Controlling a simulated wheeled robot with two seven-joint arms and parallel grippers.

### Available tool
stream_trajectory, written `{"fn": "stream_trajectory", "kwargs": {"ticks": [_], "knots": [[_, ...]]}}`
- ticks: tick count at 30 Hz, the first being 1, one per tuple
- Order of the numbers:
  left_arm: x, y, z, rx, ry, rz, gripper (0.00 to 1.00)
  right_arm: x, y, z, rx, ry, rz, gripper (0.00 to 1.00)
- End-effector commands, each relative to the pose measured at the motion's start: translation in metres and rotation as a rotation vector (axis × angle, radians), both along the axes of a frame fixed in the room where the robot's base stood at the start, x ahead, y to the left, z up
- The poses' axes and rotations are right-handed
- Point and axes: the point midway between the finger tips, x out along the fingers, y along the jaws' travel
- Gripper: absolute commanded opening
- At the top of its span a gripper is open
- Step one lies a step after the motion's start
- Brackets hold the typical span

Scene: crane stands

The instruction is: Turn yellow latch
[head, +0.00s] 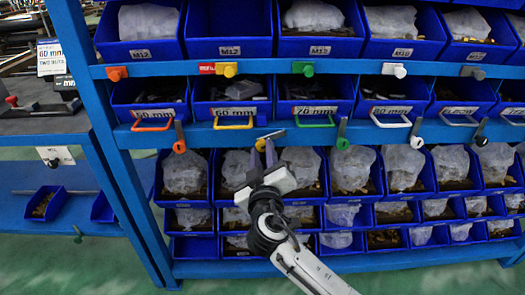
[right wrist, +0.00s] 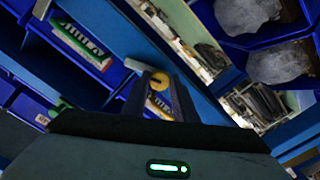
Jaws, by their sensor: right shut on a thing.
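The yellow latch (head: 260,145) is on the blue shelf beam below the middle row of bins, near the bin with the yellow handle. Its grey lever (head: 271,135) lies nearly level, pointing right. My right gripper (head: 264,148) reaches up from below and is shut on the latch's knob. In the right wrist view the round yellow knob (right wrist: 160,81) sits between the two dark fingers, with the pale lever (right wrist: 139,64) beside it. The fingers hide part of the knob. My left gripper is not in view.
Blue bins (head: 352,190) of bagged parts fill the rack below. A workbench (head: 40,125) stands at far left.

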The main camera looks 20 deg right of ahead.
Motion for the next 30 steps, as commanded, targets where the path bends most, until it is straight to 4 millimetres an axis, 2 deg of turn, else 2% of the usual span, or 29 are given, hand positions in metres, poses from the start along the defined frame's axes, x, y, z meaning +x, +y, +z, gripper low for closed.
{"fn": "stream_trajectory", "kwargs": {"ticks": [21,30], "knots": [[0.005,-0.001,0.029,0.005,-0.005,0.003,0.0,0.0,0.0,0.003,-0.656,0.189,0.002,0.03],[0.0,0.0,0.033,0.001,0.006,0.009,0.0,0.0,0.0,0.003,-0.89,0.256,0.002,0.03]]}}
